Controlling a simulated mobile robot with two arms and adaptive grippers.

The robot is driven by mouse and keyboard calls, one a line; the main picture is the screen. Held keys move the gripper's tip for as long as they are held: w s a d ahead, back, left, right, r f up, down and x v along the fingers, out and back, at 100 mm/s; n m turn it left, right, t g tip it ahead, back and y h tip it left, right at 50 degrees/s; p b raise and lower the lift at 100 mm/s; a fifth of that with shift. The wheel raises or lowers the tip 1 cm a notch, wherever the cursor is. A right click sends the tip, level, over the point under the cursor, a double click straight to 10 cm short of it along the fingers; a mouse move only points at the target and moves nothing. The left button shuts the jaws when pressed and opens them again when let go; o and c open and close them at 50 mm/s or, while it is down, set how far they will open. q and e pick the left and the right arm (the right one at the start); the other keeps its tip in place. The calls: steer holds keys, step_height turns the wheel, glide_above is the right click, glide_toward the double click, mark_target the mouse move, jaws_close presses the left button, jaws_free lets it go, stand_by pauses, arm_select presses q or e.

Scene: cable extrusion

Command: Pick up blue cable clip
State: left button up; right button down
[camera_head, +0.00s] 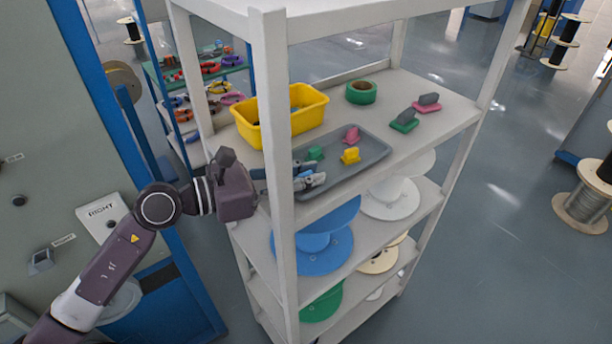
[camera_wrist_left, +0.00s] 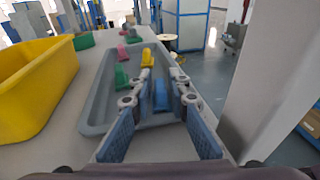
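The blue cable clip (camera_wrist_left: 160,96) is in the near part of the grey tray (camera_wrist_left: 97,105), between the spread fingers of my left gripper (camera_wrist_left: 161,76) in the left wrist view. Gaps show on both sides of the clip. In the head view my left gripper (camera_head: 316,174) reaches behind the white shelf post over the left end of the tray (camera_head: 348,178); the blue clip cannot be made out there. A green clip (camera_head: 315,154), a yellow clip (camera_head: 350,156) and a pink clip (camera_head: 352,135) are also in the tray. My right gripper is not in view.
A yellow bin (camera_head: 262,118) stands left of the tray. The white shelf post (camera_head: 275,150) is close beside my left gripper. Green tape (camera_head: 361,93) and more clips (camera_head: 404,121) lie farther back. Cable reels fill the lower shelves.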

arm_select(q)
jaws_close()
steer(key=shift+r, duration=0.15)
